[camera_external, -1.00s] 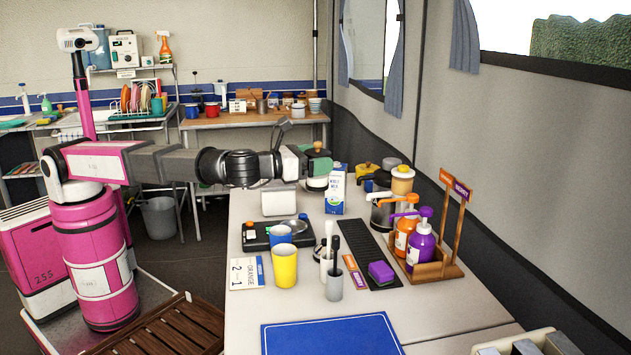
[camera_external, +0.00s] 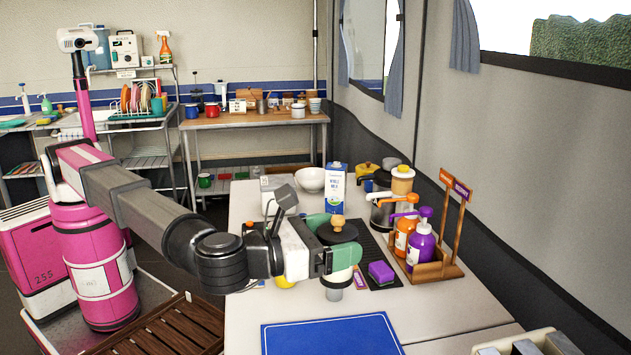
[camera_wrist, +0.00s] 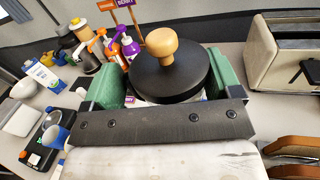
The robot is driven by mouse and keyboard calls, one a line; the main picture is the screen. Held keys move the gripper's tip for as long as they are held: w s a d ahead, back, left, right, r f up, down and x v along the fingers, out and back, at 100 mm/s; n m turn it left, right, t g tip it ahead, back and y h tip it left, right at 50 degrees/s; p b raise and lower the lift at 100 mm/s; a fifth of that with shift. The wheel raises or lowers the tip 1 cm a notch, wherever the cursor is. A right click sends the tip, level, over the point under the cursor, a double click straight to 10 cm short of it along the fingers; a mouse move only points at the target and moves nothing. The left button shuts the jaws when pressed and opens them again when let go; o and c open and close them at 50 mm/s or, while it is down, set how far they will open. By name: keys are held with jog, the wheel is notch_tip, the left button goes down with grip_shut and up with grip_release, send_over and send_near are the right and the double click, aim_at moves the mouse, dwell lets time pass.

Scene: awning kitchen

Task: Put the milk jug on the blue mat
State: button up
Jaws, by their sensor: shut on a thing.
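The milk jug, a pale round vessel with a wide black lid (camera_external: 338,232) and a wooden knob, is held in my gripper (camera_external: 334,258). The black lid also shows between the green fingers in the wrist view (camera_wrist: 170,80). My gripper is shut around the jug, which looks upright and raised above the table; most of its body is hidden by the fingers. The blue mat (camera_external: 330,336) lies flat and bare at the near end of the table, in front of and below the jug. The mat is not seen in the wrist view.
A milk carton (camera_external: 336,188) and a white bowl (camera_external: 310,180) stand farther back. A purple sponge (camera_external: 381,272) and a wooden rack of pump bottles (camera_external: 436,268) are to the right. A toaster (camera_wrist: 285,55) shows in the wrist view. My arm hides most of the yellow cup (camera_external: 286,283).

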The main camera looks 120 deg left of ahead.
send_over(330, 349)
notch_tip(330, 349, down, 17)
jog(key=shift+r, duration=0.1)
dwell(0.6)
jog(key=shift+f, duration=0.2)
jog(key=o, duration=0.9)
jog(key=shift+r, duration=0.1)
jog(key=v, duration=1.2)
